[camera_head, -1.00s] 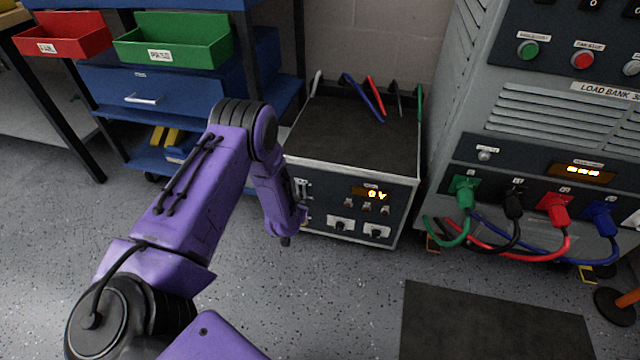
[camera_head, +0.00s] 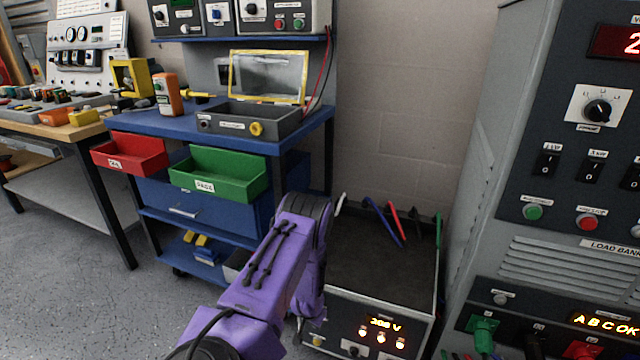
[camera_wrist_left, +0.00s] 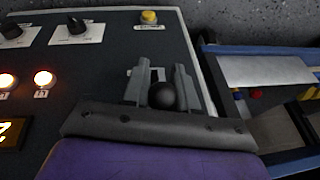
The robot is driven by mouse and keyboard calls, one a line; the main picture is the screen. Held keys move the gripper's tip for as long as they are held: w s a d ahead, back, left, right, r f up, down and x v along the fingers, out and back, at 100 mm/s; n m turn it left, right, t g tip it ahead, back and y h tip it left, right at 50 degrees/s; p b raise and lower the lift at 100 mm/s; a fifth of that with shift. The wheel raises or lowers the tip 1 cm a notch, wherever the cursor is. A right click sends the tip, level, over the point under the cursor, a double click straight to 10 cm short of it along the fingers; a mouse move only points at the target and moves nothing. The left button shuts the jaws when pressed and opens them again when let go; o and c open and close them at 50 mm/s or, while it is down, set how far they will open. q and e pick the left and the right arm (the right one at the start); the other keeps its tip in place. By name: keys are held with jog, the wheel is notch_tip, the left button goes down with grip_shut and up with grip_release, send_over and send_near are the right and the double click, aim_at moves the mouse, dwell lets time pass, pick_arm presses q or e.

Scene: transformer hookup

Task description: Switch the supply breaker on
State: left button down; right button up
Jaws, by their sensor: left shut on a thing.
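The supply box (camera_head: 385,255) is a grey cabinet with a dark top, in the lower middle of the head view. Its front display (camera_head: 384,323) reads what looks like 208 V, and amber lamps (camera_head: 381,338) below it are lit. In the left wrist view, my left gripper (camera_wrist_left: 162,90) is at the panel edge, its two grey fingers shut around a round black knob (camera_wrist_left: 163,96), which looks like the breaker handle's end. The handle's shaft and exact position are hidden. In the head view my purple left arm hides the gripper. My right gripper is not in view.
The load bank (camera_head: 560,260) stands close on the right, its lower display (camera_head: 606,322) reading ABC OK. A blue cart (camera_head: 240,140) with red (camera_head: 130,153) and green (camera_head: 218,175) bins stands behind my arm on the left. Cables rise behind the box.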

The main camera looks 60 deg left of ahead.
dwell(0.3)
pick_arm(q)
jog(key=c, duration=1)
grip_release()
jog(key=shift+o, duration=0.2)
jog(key=shift+r, duration=0.1)
jog(key=p+v, duration=0.4)
jog(key=v, duration=0.6)
jog(key=shift+r, duration=0.2)
jog(key=shift+d, duration=0.15)
